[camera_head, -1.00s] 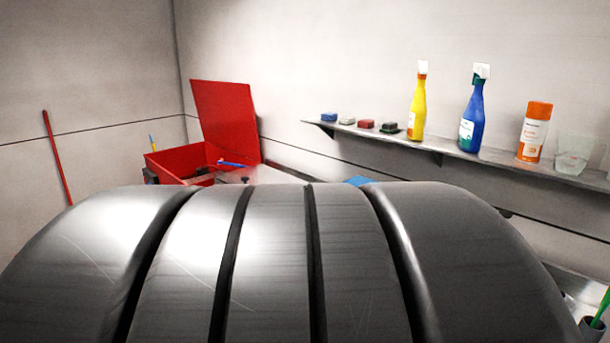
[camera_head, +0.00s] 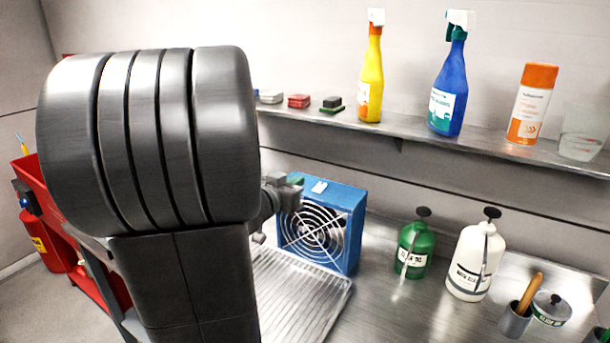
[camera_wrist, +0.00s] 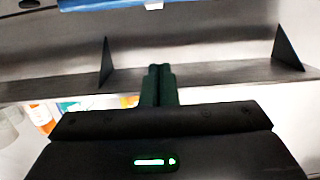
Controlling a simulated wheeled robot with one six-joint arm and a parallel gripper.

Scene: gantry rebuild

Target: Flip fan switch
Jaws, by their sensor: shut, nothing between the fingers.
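The fan (camera_head: 349,197) is a blue box with a round wire guard, standing at the back of the steel counter in the head view. A small white switch (camera_head: 320,187) sits on its top. My gripper (camera_head: 296,179) is at the fan's upper left corner, beside the switch; my arm hides part of it. In the wrist view my gripper (camera_wrist: 159,72) has its two dark fingers shut together and empty. The blue edge of the fan (camera_wrist: 100,5) and the white switch (camera_wrist: 154,5) show at the top of that view, apart from the fingertips.
A wall shelf (camera_head: 408,131) runs above the counter with a yellow bottle (camera_head: 371,80), a blue bottle (camera_head: 448,90) and an orange can (camera_head: 530,105). A wire rack (camera_head: 300,290) lies before the fan. Green (camera_head: 412,250) and white (camera_head: 474,262) jugs stand right of it.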

